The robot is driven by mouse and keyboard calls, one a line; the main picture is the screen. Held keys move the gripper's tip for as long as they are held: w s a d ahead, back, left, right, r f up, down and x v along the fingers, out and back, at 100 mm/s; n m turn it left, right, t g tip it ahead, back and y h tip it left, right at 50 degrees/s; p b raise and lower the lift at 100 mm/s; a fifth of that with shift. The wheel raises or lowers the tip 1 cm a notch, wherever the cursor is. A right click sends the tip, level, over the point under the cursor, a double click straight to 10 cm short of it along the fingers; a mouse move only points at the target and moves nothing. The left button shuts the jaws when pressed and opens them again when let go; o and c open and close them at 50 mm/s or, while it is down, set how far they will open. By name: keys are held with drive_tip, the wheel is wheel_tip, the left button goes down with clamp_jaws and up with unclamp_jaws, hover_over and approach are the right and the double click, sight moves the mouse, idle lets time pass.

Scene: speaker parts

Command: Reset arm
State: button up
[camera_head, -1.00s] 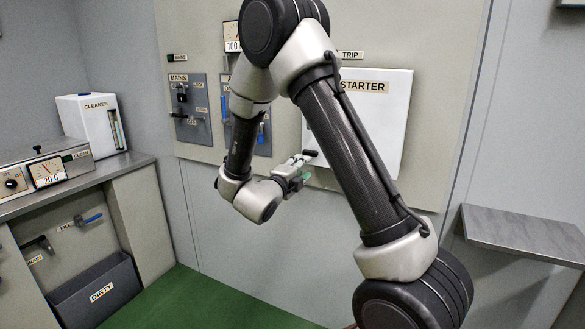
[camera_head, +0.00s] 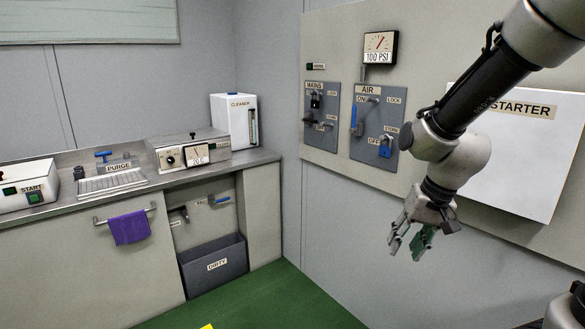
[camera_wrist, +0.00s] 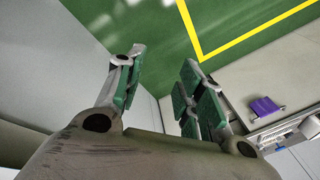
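My gripper (camera_head: 408,243) hangs in front of the grey wall panel, below and right of the AIR switch plate, with its fingers pointing down. In the wrist view my gripper (camera_wrist: 160,85) has its two green-padded fingers spread apart with nothing between them. Green floor shows past the fingertips. My arm comes in from the upper right and covers part of the STARTER box (camera_head: 515,150).
The MAINS plate (camera_head: 321,118) and AIR plate (camera_head: 377,122) are on the wall left of my arm. A counter (camera_head: 60,228) at left holds a white CLEANER container (camera_head: 234,120); a purple cloth (camera_head: 129,228) hangs from its rail. A grey DIRTY bin (camera_head: 213,265) sits beneath.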

drive_tip(key=s+d+r+n+t+h, duration=0.1)
drive_tip(key=s+d+r+t+h, duration=0.1)
drive_tip(key=s+d+r, duration=0.9)
wheel_tip(320, 180, up, 2)
drive_tip(key=s, duration=0.2)
drive_tip(key=shift+s+n, duration=0.4)
